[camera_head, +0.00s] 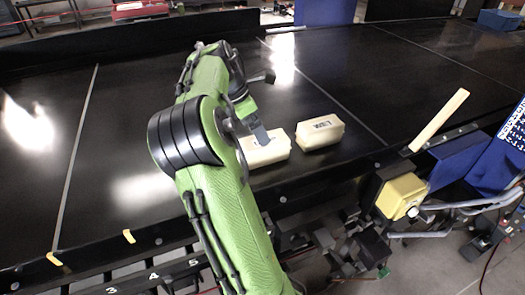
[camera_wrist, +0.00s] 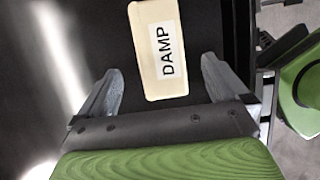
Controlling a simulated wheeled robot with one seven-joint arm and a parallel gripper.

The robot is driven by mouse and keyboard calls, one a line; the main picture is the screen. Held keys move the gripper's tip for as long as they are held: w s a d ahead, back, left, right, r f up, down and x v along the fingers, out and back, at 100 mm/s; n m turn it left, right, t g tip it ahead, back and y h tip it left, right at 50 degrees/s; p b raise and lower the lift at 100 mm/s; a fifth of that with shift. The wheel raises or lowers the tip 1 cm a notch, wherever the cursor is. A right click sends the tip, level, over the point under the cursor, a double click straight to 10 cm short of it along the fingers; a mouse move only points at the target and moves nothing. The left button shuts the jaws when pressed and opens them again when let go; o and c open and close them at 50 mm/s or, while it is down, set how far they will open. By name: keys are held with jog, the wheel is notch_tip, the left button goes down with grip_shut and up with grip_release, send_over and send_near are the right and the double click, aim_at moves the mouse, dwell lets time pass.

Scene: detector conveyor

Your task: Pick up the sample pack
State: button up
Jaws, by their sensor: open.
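Two cream block-shaped packs lie on the black conveyor in the head view. The left pack (camera_head: 268,151) is partly hidden behind my gripper (camera_head: 258,133). The right pack (camera_head: 320,133) has a label that seems to read WET. My gripper (camera_wrist: 162,68) is open, with one finger on each side of this pack and gaps between. Whether the fingertips are down at its height I cannot tell.
The black conveyor (camera_head: 120,130) has wide clear room left of the packs. A tilted cream bar (camera_head: 438,121) stands at its right front edge, near a yellow-faced box (camera_head: 402,195). A blue bin (camera_head: 500,20) is at the far right.

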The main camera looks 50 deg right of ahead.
aim_at(267, 148)
jog(key=x, duration=0.9)
jog(key=shift+a+f, duration=0.1)
jog(key=shift+a, duration=0.1)
jog(key=shift+d+f, duration=0.25)
jog(key=shift+f, duration=0.2)
jog(key=shift+a+r, duration=0.1)
jog(key=c, duration=1.5)
notch_tip(267, 148, up, 10)
jog(key=shift+r+p, duration=0.1)
jog(key=shift+p, duration=0.25)
